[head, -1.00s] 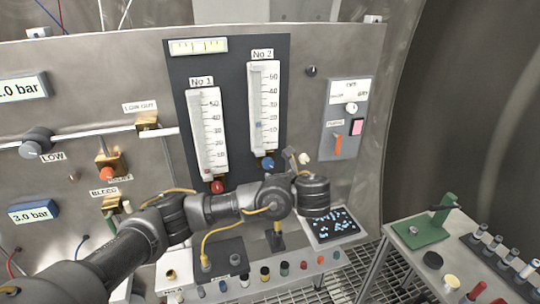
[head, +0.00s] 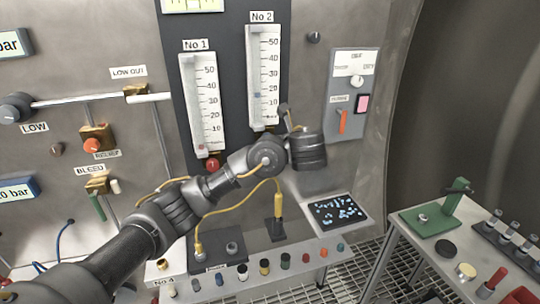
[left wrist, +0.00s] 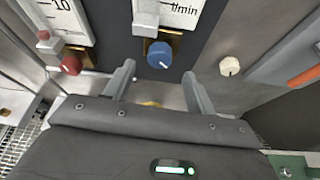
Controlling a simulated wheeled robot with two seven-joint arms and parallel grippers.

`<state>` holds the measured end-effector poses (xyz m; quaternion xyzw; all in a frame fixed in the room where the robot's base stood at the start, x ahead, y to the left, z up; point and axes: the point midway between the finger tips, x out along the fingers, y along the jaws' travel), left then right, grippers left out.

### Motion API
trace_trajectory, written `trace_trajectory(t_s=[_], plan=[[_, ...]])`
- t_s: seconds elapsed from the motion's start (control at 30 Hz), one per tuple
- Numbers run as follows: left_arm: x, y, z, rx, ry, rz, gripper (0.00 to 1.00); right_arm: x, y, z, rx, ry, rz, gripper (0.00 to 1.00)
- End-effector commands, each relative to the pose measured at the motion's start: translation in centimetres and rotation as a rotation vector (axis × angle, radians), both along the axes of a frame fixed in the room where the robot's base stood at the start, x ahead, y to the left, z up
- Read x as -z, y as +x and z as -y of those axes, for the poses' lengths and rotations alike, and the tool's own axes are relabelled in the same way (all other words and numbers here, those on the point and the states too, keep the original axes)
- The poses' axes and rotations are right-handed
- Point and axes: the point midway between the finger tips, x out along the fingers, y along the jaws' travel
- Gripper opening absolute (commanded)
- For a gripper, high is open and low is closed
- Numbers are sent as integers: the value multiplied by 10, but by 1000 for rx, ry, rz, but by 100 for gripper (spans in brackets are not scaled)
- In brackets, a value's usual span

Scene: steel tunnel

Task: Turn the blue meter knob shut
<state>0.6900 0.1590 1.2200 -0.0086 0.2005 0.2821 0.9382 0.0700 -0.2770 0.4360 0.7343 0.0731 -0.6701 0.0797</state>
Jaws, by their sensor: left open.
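The blue knob (left wrist: 160,55) sits on a brass fitting under the No 2 meter (head: 264,75) on the wall panel. In the left wrist view it lies ahead of my left gripper (left wrist: 157,82), between the lines of its two spread fingers and apart from them. The left gripper is open and empty. In the head view my left gripper (head: 290,118) is just below the No 2 meter, and my arm hides the blue knob there. My right gripper is in neither view.
A red knob (head: 212,164) sits under the No 1 meter (head: 203,105). A cream knob (left wrist: 229,66) is right of the blue one. An orange lever (head: 343,122) is further right. A bench (head: 300,265) with several small coloured pieces stands below.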

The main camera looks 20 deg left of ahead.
Motion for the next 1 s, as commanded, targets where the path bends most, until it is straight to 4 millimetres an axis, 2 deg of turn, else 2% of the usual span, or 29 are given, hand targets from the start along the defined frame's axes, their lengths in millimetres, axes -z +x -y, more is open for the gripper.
trace_trajectory(t_s=[0.03, 0.07, 0.1, 0.3, 0.73, 0.77, 1.0], plan=[[8, 4, -3, -1, -2, -1, 56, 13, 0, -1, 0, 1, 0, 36], [2, 10, -8, -3, 2, -2, 56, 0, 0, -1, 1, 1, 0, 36], [4, 16, -12, -3, 4, -2, 56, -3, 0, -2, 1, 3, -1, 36], [16, 36, -25, -1, 2, -2, 56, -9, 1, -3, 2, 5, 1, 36], [22, 43, -30, 1, -1, -1, 56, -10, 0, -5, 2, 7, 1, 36], [22, 43, -30, 1, -1, -1, 54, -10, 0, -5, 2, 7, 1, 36], [22, 43, -30, 1, -1, -1, 23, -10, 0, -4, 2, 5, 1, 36]])
